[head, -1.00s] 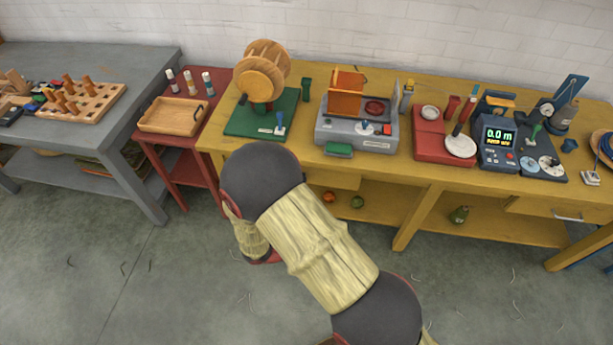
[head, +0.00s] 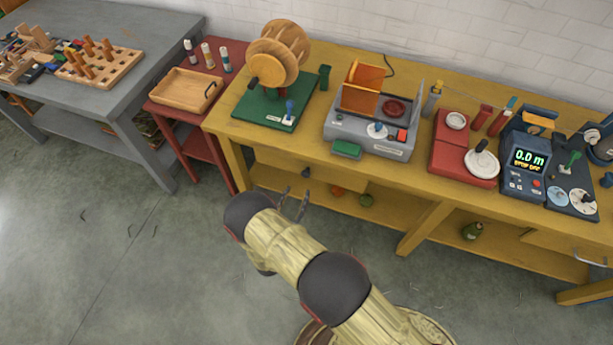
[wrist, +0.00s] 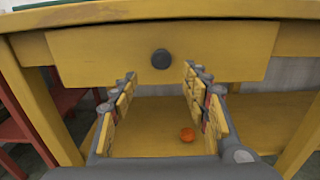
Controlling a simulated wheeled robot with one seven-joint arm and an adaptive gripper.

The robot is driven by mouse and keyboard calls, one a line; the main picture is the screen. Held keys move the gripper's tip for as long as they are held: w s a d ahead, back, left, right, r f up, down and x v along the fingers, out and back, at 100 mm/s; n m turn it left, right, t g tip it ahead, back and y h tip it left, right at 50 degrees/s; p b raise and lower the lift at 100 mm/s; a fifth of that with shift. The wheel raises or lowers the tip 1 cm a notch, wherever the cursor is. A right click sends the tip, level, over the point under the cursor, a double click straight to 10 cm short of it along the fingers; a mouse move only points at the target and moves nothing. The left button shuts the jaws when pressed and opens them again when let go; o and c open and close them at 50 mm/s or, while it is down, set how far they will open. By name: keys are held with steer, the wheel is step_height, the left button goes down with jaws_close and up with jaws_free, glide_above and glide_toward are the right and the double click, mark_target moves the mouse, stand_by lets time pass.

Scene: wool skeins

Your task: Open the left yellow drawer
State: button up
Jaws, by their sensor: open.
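The left yellow drawer (wrist: 110,52) is closed under the yellow table's top, with a round dark knob (wrist: 161,59) at its middle in the wrist view. The knob appears between and just beyond the fingertips, not held. In the head view my gripper (head: 292,203) is in front of the drawer, its fingertips a little below the knob.
The yellow table (head: 240,133) has a lower shelf with an orange ball (wrist: 187,134). A table leg (wrist: 40,105) stands left of my gripper. A red side table (head: 189,121) with a wooden tray (head: 186,91) is at the left.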

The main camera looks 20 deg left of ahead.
mark_target(305, 176)
steer(key=w, duration=0.2)
steer(key=w+b, duration=0.1)
steer(key=w, duration=0.4)
steer(key=shift+w+d+r, duration=0.1)
steer(key=shift+w+d, duration=0.2)
steer(key=shift+d, duration=0.05)
steer(key=c, duration=0.3)
jaws_close()
stand_by(0.4)
